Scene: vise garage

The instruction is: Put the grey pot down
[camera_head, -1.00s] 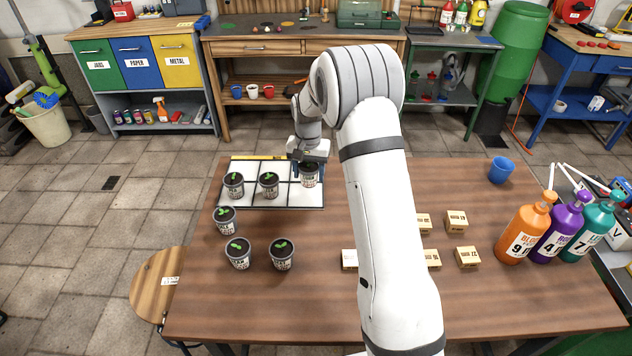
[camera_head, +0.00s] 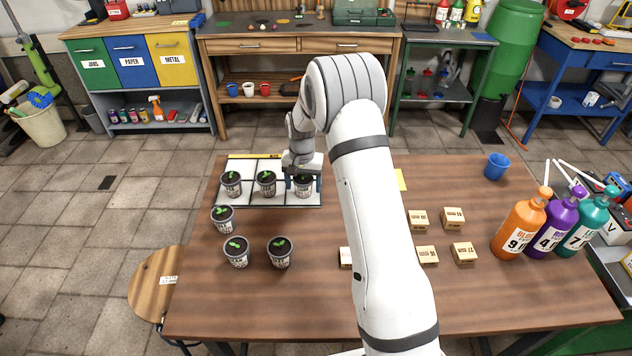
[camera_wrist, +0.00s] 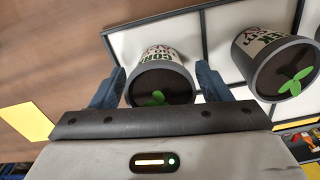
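The grey pot (camera_head: 303,191) with dark soil and a green sprout is at the right end of the row on the white gridded board (camera_head: 278,200). It looks upright, at about the level of the pots beside it; whether its base touches the board is hard to tell. My gripper (camera_head: 303,182) comes down over it from above, with blue fingers on both sides. In the wrist view the pot (camera_wrist: 160,78) sits between the fingers (camera_wrist: 160,85), which appear shut on it. Its base is out of clear view there.
Two more pots stand on the board, a middle one (camera_head: 267,184) and a left one (camera_head: 231,184). Other pots (camera_head: 279,252) stand in front of the board. Small boxes (camera_head: 453,217), bottles (camera_head: 521,226) and a blue cup (camera_head: 497,166) are to the right. A yellow note (camera_head: 401,180) lies behind my arm.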

